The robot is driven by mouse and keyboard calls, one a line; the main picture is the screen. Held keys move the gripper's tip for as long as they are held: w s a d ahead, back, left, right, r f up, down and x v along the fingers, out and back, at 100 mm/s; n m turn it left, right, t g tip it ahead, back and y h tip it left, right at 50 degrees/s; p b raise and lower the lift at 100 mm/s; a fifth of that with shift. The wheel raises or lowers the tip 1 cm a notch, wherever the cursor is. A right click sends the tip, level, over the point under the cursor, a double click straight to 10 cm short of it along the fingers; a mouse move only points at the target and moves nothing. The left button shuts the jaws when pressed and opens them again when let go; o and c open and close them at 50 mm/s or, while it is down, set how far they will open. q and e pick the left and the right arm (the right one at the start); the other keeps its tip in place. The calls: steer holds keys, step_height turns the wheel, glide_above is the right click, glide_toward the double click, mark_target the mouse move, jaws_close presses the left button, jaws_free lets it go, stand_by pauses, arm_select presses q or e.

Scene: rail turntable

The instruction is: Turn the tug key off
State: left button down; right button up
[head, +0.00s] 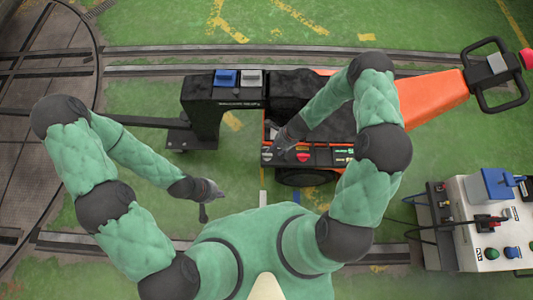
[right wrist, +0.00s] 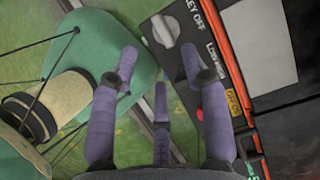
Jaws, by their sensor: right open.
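The tug (head: 435,100) is an orange and black machine with a control panel (head: 325,156) on its near left end. In the right wrist view, the key (right wrist: 166,31) is a pale grey knob on a light plate beside the printed words "KEY OFF". My right gripper (head: 281,140) is over the left part of the panel. In the right wrist view its purple fingers (right wrist: 160,68) are spread and empty, with the key just beyond the tips, apart from them. My left gripper (head: 205,196) hangs over the green floor left of the tug; its fingers are too small to read.
A red button (head: 303,158) sits on the panel beside the key area. A black post unit with blue and grey blocks (head: 226,78) stands left of the tug. A white control box (head: 490,240) with cables is at the lower right. Rails and a turntable rim (head: 98,60) surround the floor.

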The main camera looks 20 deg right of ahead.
mark_target(267, 155)
steer(key=b+x, duration=0.4)
steer(key=x, duration=0.4)
steer(key=shift+f, duration=0.1)
jaws_close()
